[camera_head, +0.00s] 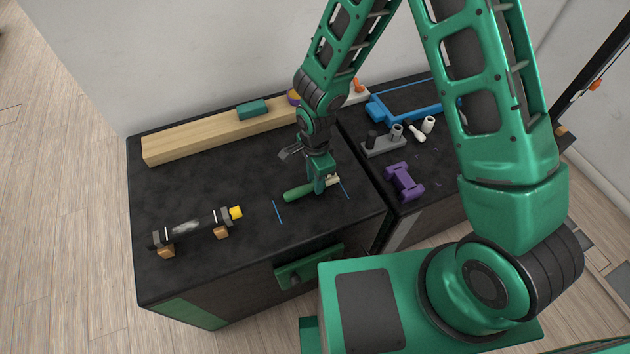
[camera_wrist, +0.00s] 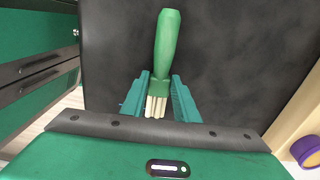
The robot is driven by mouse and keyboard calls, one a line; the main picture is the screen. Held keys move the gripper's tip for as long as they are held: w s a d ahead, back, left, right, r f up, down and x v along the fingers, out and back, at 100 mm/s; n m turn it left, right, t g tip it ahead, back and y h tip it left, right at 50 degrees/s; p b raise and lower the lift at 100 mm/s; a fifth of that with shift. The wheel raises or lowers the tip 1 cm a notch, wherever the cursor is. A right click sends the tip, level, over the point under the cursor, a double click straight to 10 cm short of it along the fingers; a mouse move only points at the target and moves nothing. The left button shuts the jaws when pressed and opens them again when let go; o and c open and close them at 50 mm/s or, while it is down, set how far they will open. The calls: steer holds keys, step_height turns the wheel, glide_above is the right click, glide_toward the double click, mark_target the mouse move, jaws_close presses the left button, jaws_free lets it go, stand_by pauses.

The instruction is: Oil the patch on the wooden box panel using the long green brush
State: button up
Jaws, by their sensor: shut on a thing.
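The green brush (camera_head: 299,191) lies low over the dark worktop, its green handle pointing left and its pale bristles to the right. My gripper (camera_head: 320,184) is shut on it from above, near the bristle end. In the wrist view the handle (camera_wrist: 167,45) points away from my gripper (camera_wrist: 158,88), and the pale bristles show between the fingers. I cannot tell whether the brush touches the worktop. No wooden box panel with a patch can be clearly made out.
Purple dumbbell-like piece (camera_head: 404,182), grey holder (camera_head: 384,146) and blue frame (camera_head: 410,101) occupy the right-hand bench. Blue lines (camera_head: 278,212) mark the worktop beside the brush. The middle-left worktop is clear.

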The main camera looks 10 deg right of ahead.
steer(key=shift+r, duration=0.5)
step_height(320, 180, up, 3)
steer(key=shift+f, duration=0.2)
steer(key=s+a+r, duration=0.6)
steer(key=s+a, duration=0.1)
steer(key=a, duration=0.2)
steer(key=shift+s+r, duration=0.15)
steer(key=shift+r, duration=0.25)
steer(key=shift+a, duration=0.1)
steer(key=o, duration=0.4)
steer(key=c, duration=0.4)
